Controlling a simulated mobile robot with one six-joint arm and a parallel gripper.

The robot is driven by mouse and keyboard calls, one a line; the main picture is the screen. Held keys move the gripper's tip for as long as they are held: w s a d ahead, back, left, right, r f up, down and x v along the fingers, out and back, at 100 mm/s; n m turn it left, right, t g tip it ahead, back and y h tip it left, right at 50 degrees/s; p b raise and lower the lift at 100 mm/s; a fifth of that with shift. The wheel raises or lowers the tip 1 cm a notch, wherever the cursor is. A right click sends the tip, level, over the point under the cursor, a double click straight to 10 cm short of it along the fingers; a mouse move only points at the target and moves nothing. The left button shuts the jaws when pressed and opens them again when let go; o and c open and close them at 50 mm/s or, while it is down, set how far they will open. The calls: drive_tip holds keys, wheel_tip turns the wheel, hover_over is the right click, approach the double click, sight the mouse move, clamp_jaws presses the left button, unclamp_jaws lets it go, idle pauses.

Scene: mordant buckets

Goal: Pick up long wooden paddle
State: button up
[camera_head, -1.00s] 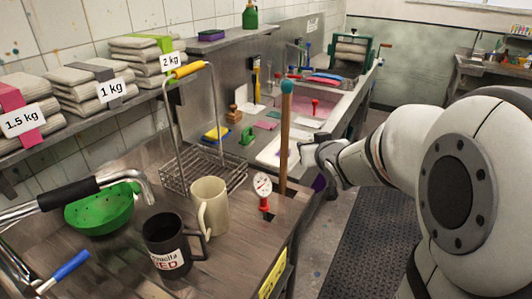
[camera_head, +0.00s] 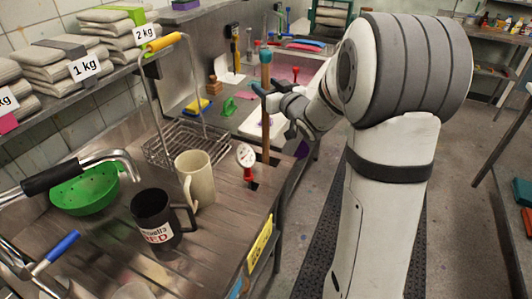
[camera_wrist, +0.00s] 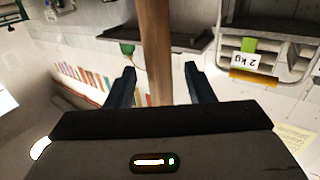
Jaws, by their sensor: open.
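The long wooden paddle (camera_head: 266,125) stands upright in a slot at the right end of the wooden bench. It has a teal band (camera_head: 266,56) near its top, and its lower end is hidden in the slot. My gripper (camera_head: 262,90) is at the upper part of the shaft, below the teal band. In the wrist view the brown shaft (camera_wrist: 154,40) passes between the two dark fingers of my gripper (camera_wrist: 160,70). The fingers are apart, with a visible gap on each side of the shaft.
Left of the paddle are a red-stemmed dial thermometer (camera_head: 247,166), a cream jug (camera_head: 194,178), a black mug (camera_head: 157,218) and a wire basket (camera_head: 176,147) with a tall yellow-gripped handle. A green colander (camera_head: 86,190) is farther left. Open floor lies right of the bench.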

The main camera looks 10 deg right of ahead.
drive_tip(key=shift+w+a, duration=0.25)
drive_tip(key=shift+w, duration=0.45)
drive_tip(key=shift+c, duration=0.5)
clamp_jaws()
drive_tip(key=shift+r, duration=0.1)
